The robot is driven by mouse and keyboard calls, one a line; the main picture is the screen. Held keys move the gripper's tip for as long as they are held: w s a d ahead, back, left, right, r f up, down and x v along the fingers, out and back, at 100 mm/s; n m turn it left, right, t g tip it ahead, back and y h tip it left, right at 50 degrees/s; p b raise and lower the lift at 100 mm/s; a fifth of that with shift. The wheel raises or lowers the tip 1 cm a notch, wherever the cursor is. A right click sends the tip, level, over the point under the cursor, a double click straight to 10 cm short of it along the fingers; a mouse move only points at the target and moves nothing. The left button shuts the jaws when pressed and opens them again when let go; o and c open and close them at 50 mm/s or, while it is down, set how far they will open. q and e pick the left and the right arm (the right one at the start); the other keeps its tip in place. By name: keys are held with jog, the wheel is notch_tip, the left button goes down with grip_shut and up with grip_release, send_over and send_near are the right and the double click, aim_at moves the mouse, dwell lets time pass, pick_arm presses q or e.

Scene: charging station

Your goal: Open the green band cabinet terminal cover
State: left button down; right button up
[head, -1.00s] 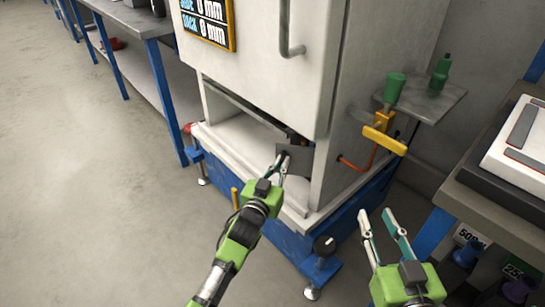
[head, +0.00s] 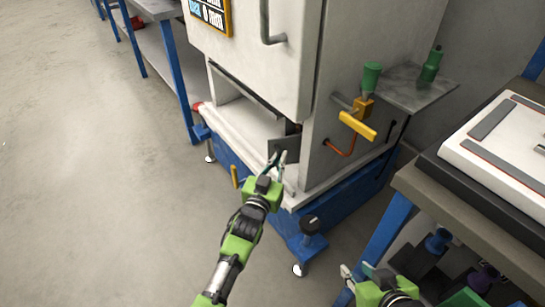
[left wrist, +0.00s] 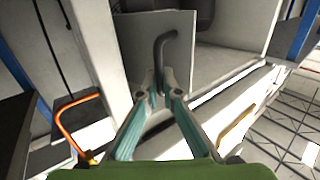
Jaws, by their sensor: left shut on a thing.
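The terminal cover is a small grey plate (head: 283,147) in the low opening of the white cabinet (head: 303,90). It also shows in the left wrist view (left wrist: 185,80), with a dark bent handle (left wrist: 162,45) on its face. My left gripper (head: 277,158) is at the cover. In the left wrist view its fingertips (left wrist: 159,82) are closed together on the lower end of the handle. No green band is clear on this cabinet. My right gripper (head: 357,270) is at the bottom edge of the head view, its fingertips apart and empty, its lower part cut off.
A yellow lever (head: 357,126) and an orange pipe (head: 340,150) are on the cabinet's right side. A side shelf (head: 410,95) holds a green bottle (head: 431,65). A workbench (head: 465,210) stands at right, close to my right gripper. The floor (head: 90,180) at left is clear.

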pick_arm(q)
jog(key=shift+s+d+r, duration=0.15)
jog(key=shift+r, duration=0.2)
pick_arm(e)
jog(key=shift+s+f, duration=0.15)
jog(key=shift+s, duration=0.1)
pick_arm(q)
jog(key=c, duration=2.2)
grip_release()
jog(key=shift+c, duration=0.2)
pick_arm(e)
jog(key=shift+d, duration=0.1)
pick_arm(q)
jog(key=v, duration=1.2)
jog(key=shift+f, duration=0.3)
jog(key=shift+s+f, duration=0.1)
jog(key=shift+s, duration=0.05)
pick_arm(e)
jog(key=shift+s, duration=0.15)
